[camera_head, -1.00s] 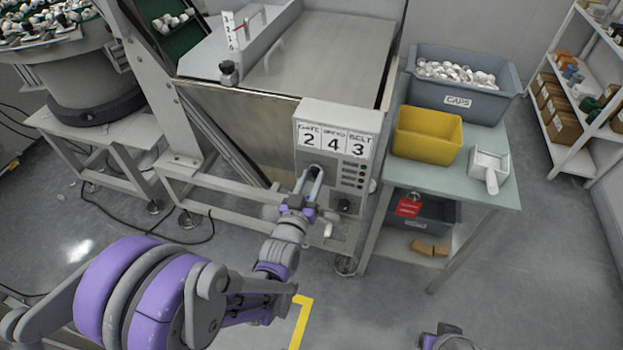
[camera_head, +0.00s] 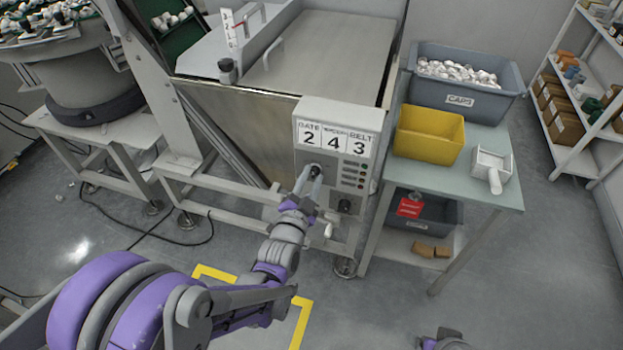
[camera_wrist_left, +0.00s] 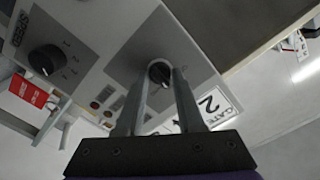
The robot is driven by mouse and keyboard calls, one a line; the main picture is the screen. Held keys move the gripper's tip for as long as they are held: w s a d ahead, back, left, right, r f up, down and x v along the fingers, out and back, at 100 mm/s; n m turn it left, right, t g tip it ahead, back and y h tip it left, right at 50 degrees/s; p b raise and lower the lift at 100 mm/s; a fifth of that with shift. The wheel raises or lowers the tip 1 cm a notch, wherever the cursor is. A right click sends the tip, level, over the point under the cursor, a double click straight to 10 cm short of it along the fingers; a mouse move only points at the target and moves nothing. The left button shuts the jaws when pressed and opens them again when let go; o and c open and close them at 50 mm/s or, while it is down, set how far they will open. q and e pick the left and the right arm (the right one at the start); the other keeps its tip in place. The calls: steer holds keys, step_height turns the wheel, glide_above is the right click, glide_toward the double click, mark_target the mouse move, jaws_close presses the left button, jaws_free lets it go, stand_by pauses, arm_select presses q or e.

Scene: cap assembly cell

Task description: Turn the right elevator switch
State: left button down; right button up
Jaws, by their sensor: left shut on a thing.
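The control box (camera_head: 340,112) on the front of the metal hopper carries a panel with number cards 2, 4 and 3. My left gripper (camera_head: 315,173) is shut on the black upper-left knob (camera_head: 316,168), below the GATE card. In the left wrist view my left gripper (camera_wrist_left: 160,85) has its two fingers on either side of this knob (camera_wrist_left: 159,72). A second black knob (camera_head: 345,205) sits lower right on the panel, untouched. It also shows in the left wrist view (camera_wrist_left: 46,60), with position marks beside it. A part of my right arm shows at the bottom edge; its fingers cannot be made out.
A table (camera_head: 470,180) right of the box holds a grey caps bin (camera_head: 458,99), a yellow bin (camera_head: 428,133) and a white scoop (camera_head: 490,168). A red tag (camera_head: 409,207) hangs below. A bowl feeder (camera_head: 80,85) stands at left. The floor in front is clear.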

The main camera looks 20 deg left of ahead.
arm_select(q)
steer(key=m, duration=0.4)
steer(key=shift+m, duration=2.1)
steer(key=c, duration=0.5)
jaws_free()
steer(key=s, duration=1)
steer(key=shift+s+a, duration=0.2)
steer(key=shift+s, duration=0.2)
